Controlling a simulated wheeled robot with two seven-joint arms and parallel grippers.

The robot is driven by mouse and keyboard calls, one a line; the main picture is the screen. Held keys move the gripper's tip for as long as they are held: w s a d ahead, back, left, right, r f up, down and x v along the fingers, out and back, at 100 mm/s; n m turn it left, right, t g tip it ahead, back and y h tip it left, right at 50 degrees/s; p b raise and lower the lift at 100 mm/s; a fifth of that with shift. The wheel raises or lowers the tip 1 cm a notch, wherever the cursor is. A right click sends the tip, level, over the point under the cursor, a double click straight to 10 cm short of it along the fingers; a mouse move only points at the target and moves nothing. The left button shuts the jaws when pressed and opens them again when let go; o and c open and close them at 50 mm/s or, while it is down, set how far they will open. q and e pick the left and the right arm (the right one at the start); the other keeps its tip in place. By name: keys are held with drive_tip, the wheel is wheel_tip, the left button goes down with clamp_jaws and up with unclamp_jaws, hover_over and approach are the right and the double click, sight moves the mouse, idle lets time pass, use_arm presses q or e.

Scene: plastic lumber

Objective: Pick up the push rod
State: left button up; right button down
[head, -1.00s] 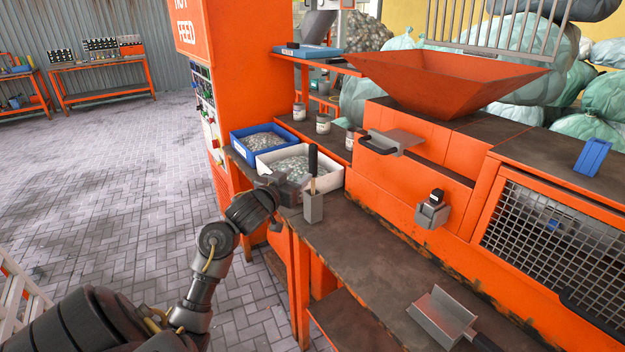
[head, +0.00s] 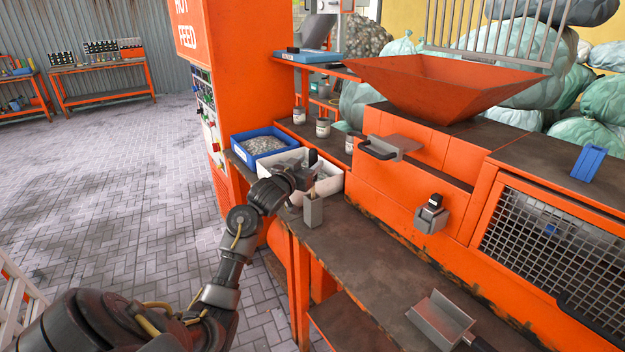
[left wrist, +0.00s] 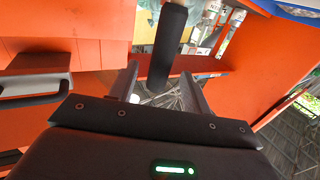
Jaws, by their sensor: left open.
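The push rod has a black handle (head: 313,157) and stands upright in a grey holder (head: 313,211) on the bench. In the head view my left gripper (head: 306,178) is at the rod, just below the top of the handle, and covers part of it. In the left wrist view the black handle (left wrist: 168,45) appears between the two open fingers of my left gripper (left wrist: 158,76), with gaps on both sides. I cannot tell whether a finger touches it. My right gripper is out of view.
A white bin (head: 329,183) and a blue bin (head: 236,149) of shredded material stand behind the gripper. Orange machinery with a hopper (head: 430,85) borders the bench (head: 365,240). A grey scoop (head: 437,318) lies at the front.

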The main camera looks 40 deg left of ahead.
sight(311, 162)
use_arm(q)
drive_tip(key=w, duration=0.3)
drive_tip(key=shift+w+a+f, duration=0.15)
drive_tip(key=shift+a, duration=0.15)
drive_tip(key=shift+c, duration=0.2)
clamp_jaws()
